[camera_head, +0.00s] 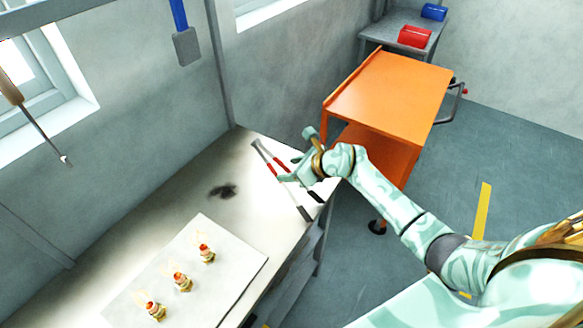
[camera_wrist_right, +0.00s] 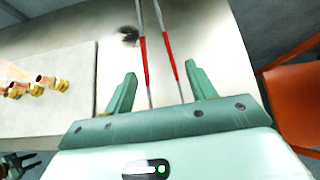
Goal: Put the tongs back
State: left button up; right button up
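The tongs (camera_head: 271,167) lie on the pale bench (camera_head: 180,190) near its right end. They have two thin grey arms with red grips and dark ends. In the right wrist view the tongs (camera_wrist_right: 169,55) run up between my fingers, their arms a little apart. My right gripper (camera_head: 287,170) is over the tongs and hides part of them. The wrist view shows this gripper (camera_wrist_right: 161,82) open, with one finger on each side of the tongs and no visible grip on them.
Three brass fittings (camera_head: 181,281) stand on a pale board (camera_head: 235,278) at the bench front. A dark smudge (camera_head: 222,191) marks the bench. An orange cart (camera_head: 390,95) stands right of the bench. A screwdriver-like tool (camera_head: 30,115) and a blue-handled tool (camera_head: 186,45) hang at upper left.

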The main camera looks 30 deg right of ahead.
jog(key=p+v, duration=0.1)
jog(key=v, duration=1.1)
jog(key=shift+r, duration=0.6)
jog(key=shift+a+f, duration=0.1)
